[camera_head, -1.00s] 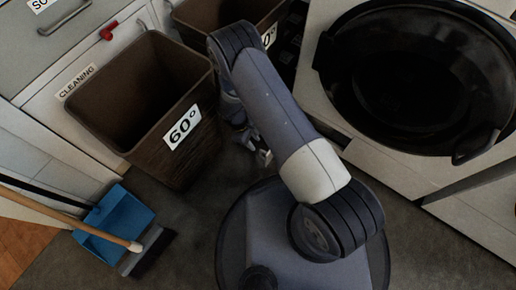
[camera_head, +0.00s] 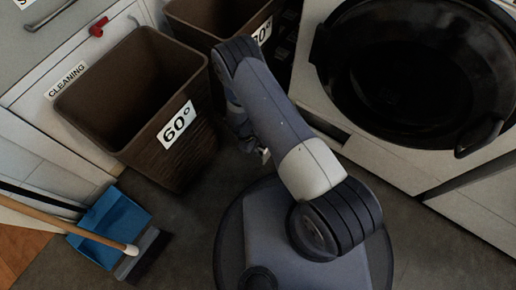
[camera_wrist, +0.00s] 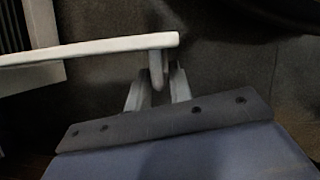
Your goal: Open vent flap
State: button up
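A white panel (camera_wrist: 90,50), which looks like the vent flap, juts in from the left in the wrist view, seen nearly edge-on. A small pale peg (camera_wrist: 156,66) hangs from its right end. My gripper (camera_wrist: 160,76) has its two fingers apart, on either side of the peg in this view. Whether they touch it I cannot tell. In the head view only a small part of my gripper (camera_head: 263,155) shows past my arm, low over the floor, and I cannot make out the flap there.
A brown bin marked 60° (camera_head: 196,150) stands left of my arm, with another brown bin (camera_head: 200,18) behind. A washing machine with a round black door (camera_head: 355,100) is on the right. A blue dustpan (camera_head: 115,215) and a broom (camera_head: 75,232) lie lower left.

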grip_shut()
